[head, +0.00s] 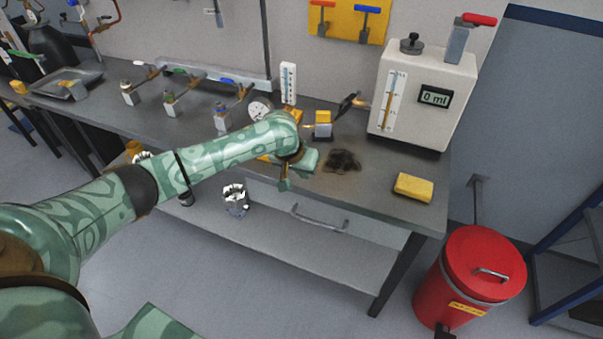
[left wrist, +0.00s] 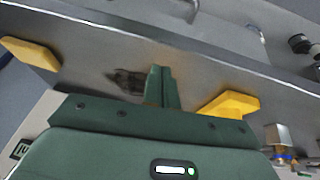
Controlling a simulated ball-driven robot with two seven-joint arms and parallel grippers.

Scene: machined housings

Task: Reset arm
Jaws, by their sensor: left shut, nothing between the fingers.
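My left arm, mint green with a leaf-like pattern, reaches in from the left over the workbench (head: 385,205). My left gripper (head: 285,184) is above the bench's front edge, above the drawer, with its fingers pointing down. In the left wrist view its green fingers (left wrist: 161,86) are closed together with nothing between them. My right gripper is in neither view.
A dark smudge (head: 342,161) and a yellow sponge (head: 413,187) lie on the bench, right of the gripper. Small valves and a gauge (head: 260,108) line the back. A red bin (head: 470,275) stands right.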

